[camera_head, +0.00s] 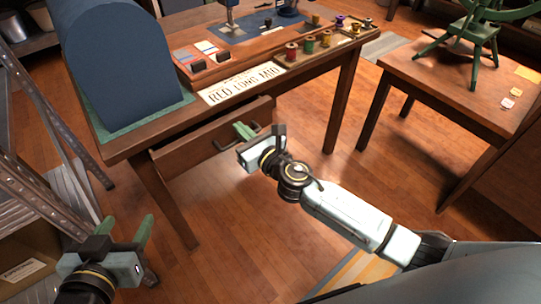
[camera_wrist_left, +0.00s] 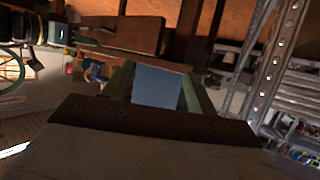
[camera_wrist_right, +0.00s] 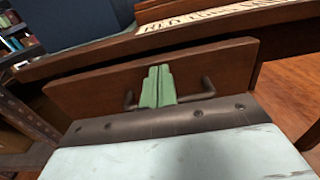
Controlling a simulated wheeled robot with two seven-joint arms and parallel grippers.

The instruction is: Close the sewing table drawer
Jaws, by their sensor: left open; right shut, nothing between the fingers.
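The wooden sewing table (camera_head: 300,72) stands at the upper left of the head view. Its drawer (camera_head: 185,155) is pulled out below the top, and its front also fills the middle of the right wrist view (camera_wrist_right: 85,92). A dark bar handle (camera_wrist_right: 205,88) is on the drawer front. My right gripper (camera_head: 243,131) is shut and empty, its green fingertips at the drawer front by the handle; the right wrist view shows the closed fingers (camera_wrist_right: 158,85) in front of the handle's middle. Contact cannot be told. My left gripper (camera_head: 130,232) is open and empty, low at the left, away from the drawer.
A blue rounded case (camera_head: 115,55), a sign (camera_head: 240,84) and thread spools (camera_head: 308,46) are on the table. A metal shelf (camera_head: 35,150) stands close at the left. Floor between the tables is clear.

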